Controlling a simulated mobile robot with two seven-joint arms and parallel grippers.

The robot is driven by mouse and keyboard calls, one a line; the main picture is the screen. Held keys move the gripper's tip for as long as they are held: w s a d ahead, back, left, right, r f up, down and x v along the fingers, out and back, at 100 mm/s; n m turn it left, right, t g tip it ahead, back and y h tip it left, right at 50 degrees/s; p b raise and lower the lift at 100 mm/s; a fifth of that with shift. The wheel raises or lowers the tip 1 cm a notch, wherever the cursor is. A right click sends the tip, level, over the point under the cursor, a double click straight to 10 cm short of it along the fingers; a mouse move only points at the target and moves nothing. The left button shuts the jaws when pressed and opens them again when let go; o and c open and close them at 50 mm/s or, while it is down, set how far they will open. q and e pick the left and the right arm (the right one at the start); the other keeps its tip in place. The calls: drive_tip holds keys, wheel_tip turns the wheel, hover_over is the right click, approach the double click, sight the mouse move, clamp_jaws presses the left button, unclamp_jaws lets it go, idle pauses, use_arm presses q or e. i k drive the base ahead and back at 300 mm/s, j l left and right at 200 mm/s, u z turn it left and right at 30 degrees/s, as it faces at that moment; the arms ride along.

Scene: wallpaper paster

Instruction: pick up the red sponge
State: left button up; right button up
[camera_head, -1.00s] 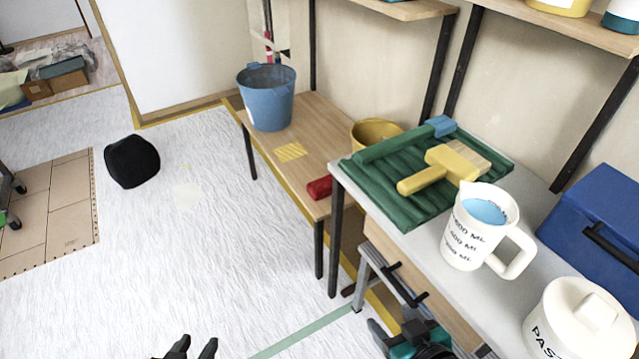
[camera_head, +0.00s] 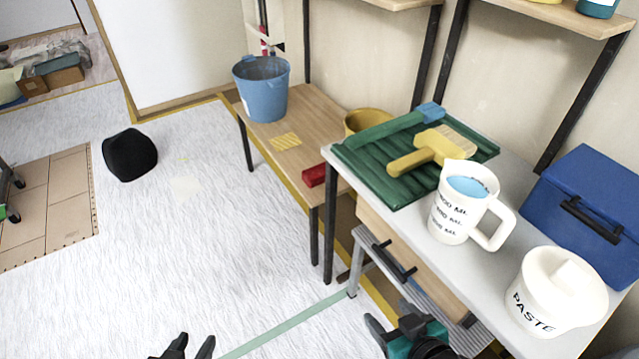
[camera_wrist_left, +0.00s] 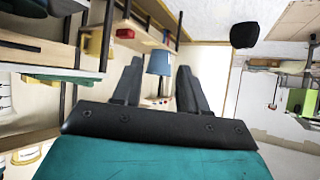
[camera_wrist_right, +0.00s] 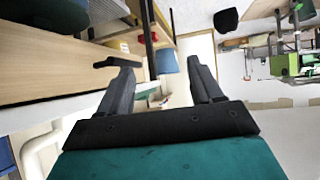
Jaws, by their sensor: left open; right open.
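The red sponge (camera_head: 314,175) lies on the front edge of the low wooden bench (camera_head: 300,112), beside the grey table. It also shows as a small red patch in the left wrist view (camera_wrist_left: 126,33). My left gripper (camera_head: 190,344) is at the bottom of the head view over the floor, left of the sponge and well short of it. It is open and empty. My right gripper (camera_head: 392,326) is open and empty, low in front of the table's drawer, apart from the sponge.
A blue bucket (camera_head: 262,92) and yellow pot (camera_head: 366,121) stand on the bench. The grey table (camera_head: 400,221) holds a green tray (camera_head: 352,159), yellow brush (camera_head: 424,152), white jug (camera_head: 456,212), paste pot (camera_head: 546,296) and blue box (camera_head: 580,200). Floor left of the bench is open.

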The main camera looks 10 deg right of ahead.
sight(314, 177)
drive_tip(key=i+j, duration=0.4)
drive_tip(key=i, duration=0.25)
drive_tip(key=i+j, duration=0.2)
drive_tip(key=i, duration=0.25)
drive_tip(key=i+j, duration=0.2)
drive_tip(key=i, duration=0.25)
drive_tip(key=i+j, duration=0.2)
drive_tip(key=i, duration=0.3)
drive_tip(key=i+j, duration=0.2)
drive_tip(key=i, duration=0.25)
drive_tip(key=i+j+z, duration=0.55)
drive_tip(key=l+z, duration=0.1)
drive_tip(key=z, duration=1.65)
drive_tip(key=i+j, duration=0.05)
